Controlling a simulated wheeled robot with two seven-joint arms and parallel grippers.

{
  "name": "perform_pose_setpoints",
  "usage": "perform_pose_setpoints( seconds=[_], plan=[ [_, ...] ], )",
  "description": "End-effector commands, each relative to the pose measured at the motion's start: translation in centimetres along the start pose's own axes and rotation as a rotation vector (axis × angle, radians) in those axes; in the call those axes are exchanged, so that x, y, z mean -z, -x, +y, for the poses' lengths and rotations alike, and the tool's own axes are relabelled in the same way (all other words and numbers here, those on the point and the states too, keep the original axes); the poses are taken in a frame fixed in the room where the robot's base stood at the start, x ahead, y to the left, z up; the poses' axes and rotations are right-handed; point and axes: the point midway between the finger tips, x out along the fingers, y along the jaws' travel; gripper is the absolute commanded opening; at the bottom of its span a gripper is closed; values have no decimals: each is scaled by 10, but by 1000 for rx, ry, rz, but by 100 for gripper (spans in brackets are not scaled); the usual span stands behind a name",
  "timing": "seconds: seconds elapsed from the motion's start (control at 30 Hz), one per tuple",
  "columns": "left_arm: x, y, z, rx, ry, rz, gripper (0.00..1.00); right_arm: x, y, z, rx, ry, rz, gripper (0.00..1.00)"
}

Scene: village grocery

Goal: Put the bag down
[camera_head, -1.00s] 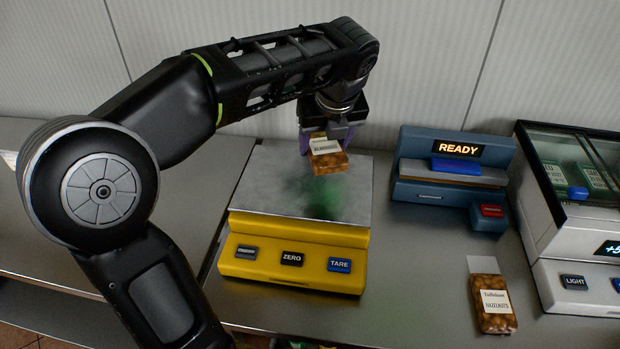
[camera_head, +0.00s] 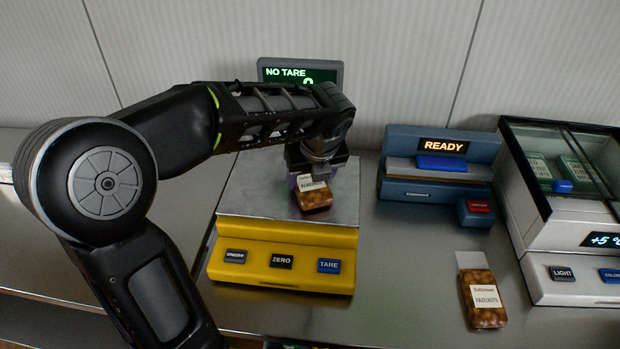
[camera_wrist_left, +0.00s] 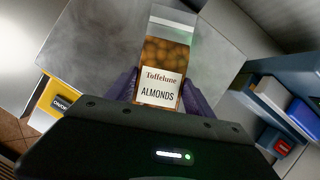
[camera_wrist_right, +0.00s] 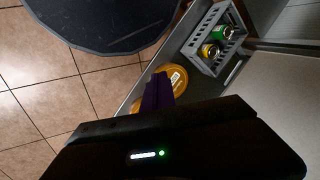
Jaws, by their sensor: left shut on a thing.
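The bag of almonds (camera_head: 314,198) is a small clear pack with a white label, and "ALMONDS" reads clearly in the left wrist view (camera_wrist_left: 162,60). My left gripper (camera_head: 308,176) is shut on it from above, with purple fingers on both sides. The bag is over the front part of the metal pan (camera_head: 250,190) of the yellow scale (camera_head: 283,262). I cannot tell whether its lower end touches the pan. My right gripper (camera_wrist_right: 158,92) shows only in the right wrist view, its purple fingers together and empty, above the floor and a shelf edge.
The scale's display (camera_head: 300,72) reads "NO TARE", its lower line partly hidden by my arm. A blue device (camera_head: 440,165) reading "READY" and a glass-topped cooler (camera_head: 565,215) stand to the right. A hazelnuts bag (camera_head: 482,298) lies on the counter. A grey crate (camera_wrist_right: 215,40) holds cans.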

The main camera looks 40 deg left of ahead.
Motion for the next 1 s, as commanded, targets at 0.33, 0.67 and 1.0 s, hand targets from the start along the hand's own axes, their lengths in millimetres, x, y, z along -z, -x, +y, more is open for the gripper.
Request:
perform_pose_setpoints(
  seconds=[0.33,0.67,1.0],
  plan=[
    [1,-4,0,1,0,-1,9,0,-1,0,0,0,0,0],
    [2,-5,0,0,0,-1,82,0,-1,0,0,0,0,0],
    [1,-2,0,1,0,-1,83,0,0,0,0,0,0,0]
  ],
)
